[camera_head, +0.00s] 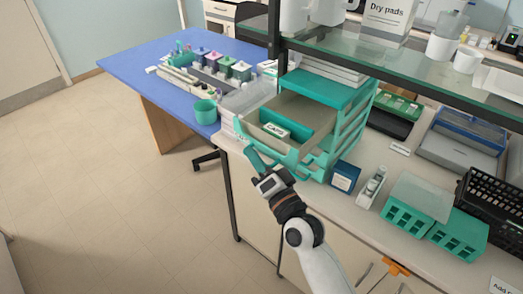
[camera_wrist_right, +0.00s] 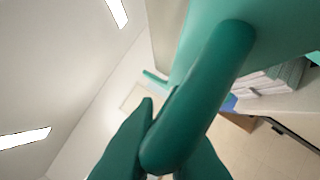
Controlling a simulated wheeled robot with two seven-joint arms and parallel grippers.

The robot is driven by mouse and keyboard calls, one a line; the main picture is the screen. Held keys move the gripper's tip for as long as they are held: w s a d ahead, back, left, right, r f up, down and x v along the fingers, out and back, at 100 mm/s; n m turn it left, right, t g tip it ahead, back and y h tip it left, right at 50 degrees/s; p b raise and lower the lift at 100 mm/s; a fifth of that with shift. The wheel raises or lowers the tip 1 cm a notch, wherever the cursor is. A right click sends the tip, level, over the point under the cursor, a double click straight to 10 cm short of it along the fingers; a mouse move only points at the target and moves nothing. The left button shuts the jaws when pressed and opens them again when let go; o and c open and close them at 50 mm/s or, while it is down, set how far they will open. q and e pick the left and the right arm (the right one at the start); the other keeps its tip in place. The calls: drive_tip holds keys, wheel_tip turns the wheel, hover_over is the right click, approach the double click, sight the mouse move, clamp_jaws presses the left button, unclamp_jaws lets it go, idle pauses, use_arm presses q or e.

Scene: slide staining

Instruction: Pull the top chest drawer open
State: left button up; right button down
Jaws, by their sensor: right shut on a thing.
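The teal drawer chest (camera_head: 325,92) stands on the bench under the glass shelf. Its top drawer (camera_head: 262,128) is pulled out toward me, and a small green box with a white label (camera_head: 277,132) lies inside. My right gripper (camera_head: 262,168) is at the front of this drawer. In the right wrist view my gripper's teal fingers (camera_wrist_right: 160,150) are shut on the drawer's rounded handle (camera_wrist_right: 205,95). The fingers hide part of the handle. My left gripper is in neither view.
A dark blue box (camera_head: 344,177) stands right of the chest, with teal racks (camera_head: 408,217) further right. Paper stacks lie left of the drawer. The floor in front is clear.

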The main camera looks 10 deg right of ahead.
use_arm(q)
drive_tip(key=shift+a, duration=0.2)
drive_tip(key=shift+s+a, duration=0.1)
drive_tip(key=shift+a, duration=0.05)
use_arm(e)
drive_tip(key=c, duration=1.5)
unclamp_jaws()
drive_tip(key=shift+c, duration=0.2)
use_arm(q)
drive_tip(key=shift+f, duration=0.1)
